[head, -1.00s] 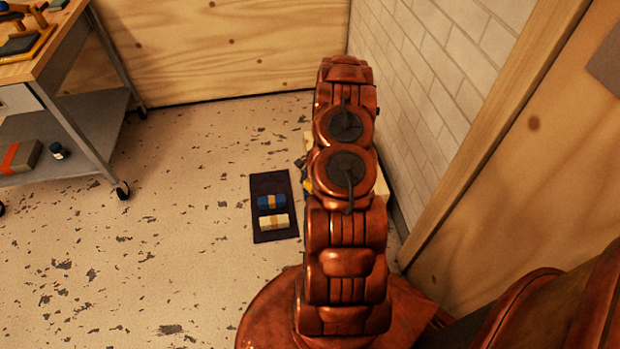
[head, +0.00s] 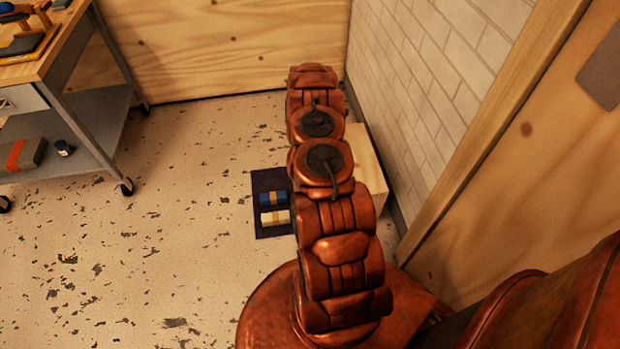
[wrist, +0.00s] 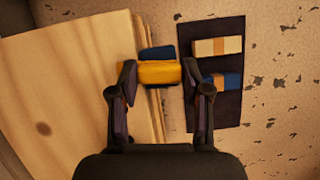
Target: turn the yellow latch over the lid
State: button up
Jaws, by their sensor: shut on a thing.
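The yellow latch (wrist: 147,73) is a bar at the edge of the pale wooden lid (wrist: 75,80) in the wrist view. My gripper (wrist: 159,76) has its fingers on either side of the yellow latch and is shut on it. A dark blue piece (wrist: 157,52) shows just beyond the latch; I cannot tell whether it is joined to it. In the head view the wooden box (head: 369,165) stands on the floor by the brick wall, partly behind my arm. My gripper and the latch are hidden there.
A dark mat (head: 267,229) lies on the floor beside the box, holding a blue block (head: 268,199) and a cream block (head: 271,217). A wheeled cart (head: 85,115) stands at the left. The brick wall (head: 440,90) is close on the right. The floor between cart and mat is clear.

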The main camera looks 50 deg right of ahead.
jog(key=shift+n, duration=0.6)
jog(key=shift+g, duration=0.3)
jog(key=o, duration=1.2)
jog(key=shift+c, duration=0.2)
jog(key=v, duration=1.2)
jog(key=shift+a, duration=0.2)
jog(key=shift+s+r, duration=0.1)
